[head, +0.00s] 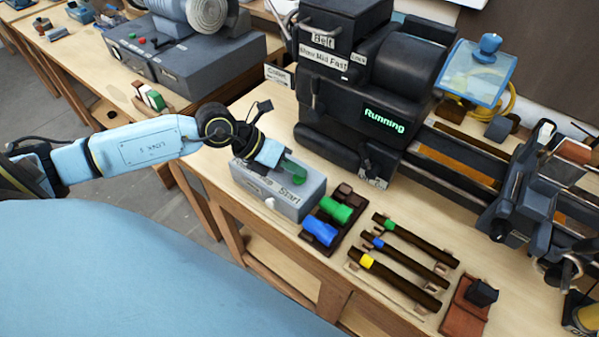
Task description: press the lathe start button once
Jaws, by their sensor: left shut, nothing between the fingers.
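The lathe (355,115) stands on the wooden bench, and its small display reads "Running" in green letters. In front of it sits a grey control box (291,202) with a green start button (294,171) on top, above the label "Start". A light knob shows on the box's front. My left gripper (274,160) is shut and empty, with its tip at or just above the green button. I cannot tell whether it touches the button. The gripper hides the left part of the box top. My right gripper is not in view.
Right of the box, a dark rack (343,201) holds a green and a blue handle. Several dark tools with coloured bands lie on a holder (398,299). A blue transparent guard (480,77) is at upper right. A grey machine (165,70) stands on another bench at left.

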